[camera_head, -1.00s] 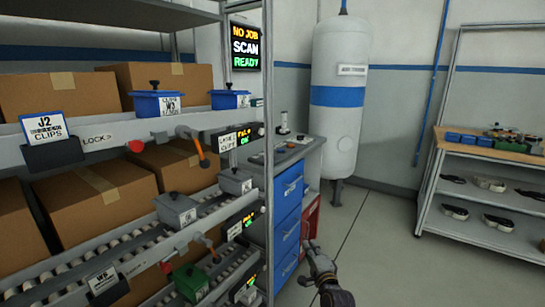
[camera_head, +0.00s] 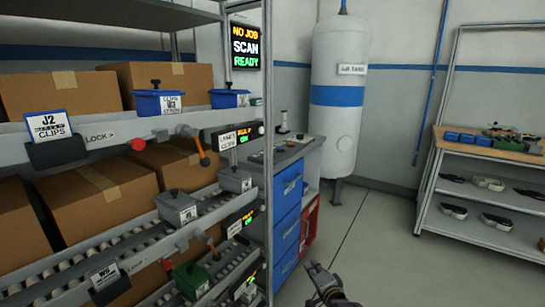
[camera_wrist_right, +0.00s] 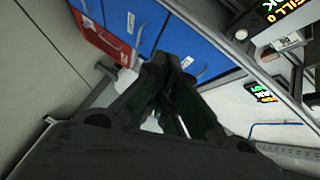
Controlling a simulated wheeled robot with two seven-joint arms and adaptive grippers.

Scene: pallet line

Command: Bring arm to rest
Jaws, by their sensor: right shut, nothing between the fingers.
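My right gripper (camera_head: 318,270) is low in the head view, in front of the blue drawer cabinet (camera_head: 287,205) and over the grey floor. It is shut and empty. In the right wrist view the dark fingers (camera_wrist_right: 168,65) meet at their tips, with blue drawer fronts (camera_wrist_right: 200,40) beyond them. Nothing is held. My left gripper is not in view.
A flow rack (camera_head: 130,210) with cardboard boxes, small bins and orange-handled levers fills the left side. A white tank (camera_head: 338,130) stands at the back. A shelf unit (camera_head: 440,180) is at the right. The floor (camera_head: 390,240) between is clear.

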